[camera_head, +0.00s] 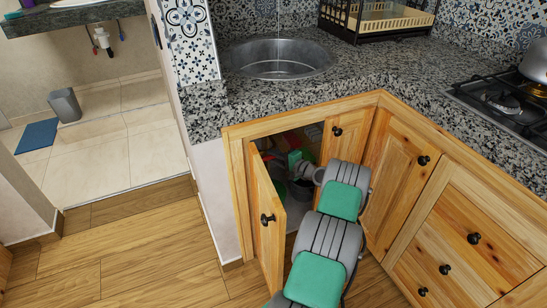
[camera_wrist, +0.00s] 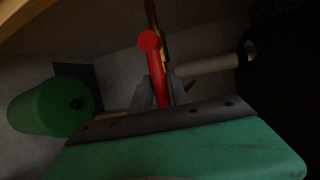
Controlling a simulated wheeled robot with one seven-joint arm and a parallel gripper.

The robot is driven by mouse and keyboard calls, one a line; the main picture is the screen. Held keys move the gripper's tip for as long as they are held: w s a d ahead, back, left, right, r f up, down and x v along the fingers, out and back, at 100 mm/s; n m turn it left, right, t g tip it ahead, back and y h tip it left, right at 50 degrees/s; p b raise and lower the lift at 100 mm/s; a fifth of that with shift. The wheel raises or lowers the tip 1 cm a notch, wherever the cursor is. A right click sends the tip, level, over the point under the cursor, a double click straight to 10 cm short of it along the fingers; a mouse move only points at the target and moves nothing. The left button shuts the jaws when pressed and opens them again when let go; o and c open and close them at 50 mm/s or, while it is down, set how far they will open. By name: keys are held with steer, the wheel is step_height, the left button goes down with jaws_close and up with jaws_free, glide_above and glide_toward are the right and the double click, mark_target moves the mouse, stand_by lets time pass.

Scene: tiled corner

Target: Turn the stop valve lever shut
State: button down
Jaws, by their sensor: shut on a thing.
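In the wrist view, a red stop valve lever (camera_wrist: 152,45) with a rounded end stands near the middle of the picture. A brass-coloured piece (camera_wrist: 165,46) shows just behind it, at a thin upright pipe (camera_wrist: 150,14). My gripper (camera_wrist: 160,88) is shut on the red lever, its grey fingers on either side of it. The fingertips are dim and partly hidden by the lever.
A green cylinder (camera_wrist: 48,107) lies left of my gripper. A pale pipe (camera_wrist: 205,63) runs to the right. The cabinet's left door (camera_head: 266,220) stands open beside my arm. The sink (camera_head: 278,58) and granite counter (camera_head: 395,85) are above. Wooden floor (camera_head: 150,255) is free at left.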

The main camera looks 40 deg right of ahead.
steer(key=shift+a+f, duration=0.1)
steer(key=shift+f, duration=0.1)
steer(key=shift+r+p, duration=0.25)
steer(key=shift+p, duration=0.05)
steer(key=shift+r+n+g, duration=0.1)
steer(key=shift+n+g, duration=0.3)
steer(key=shift+n, duration=0.2)
steer(key=c, duration=1.3)
jaws_free()
steer(key=shift+r, duration=0.1)
steer(key=p+v, duration=0.1)
steer(key=v, duration=0.6)
steer(key=shift+s, duration=0.4)
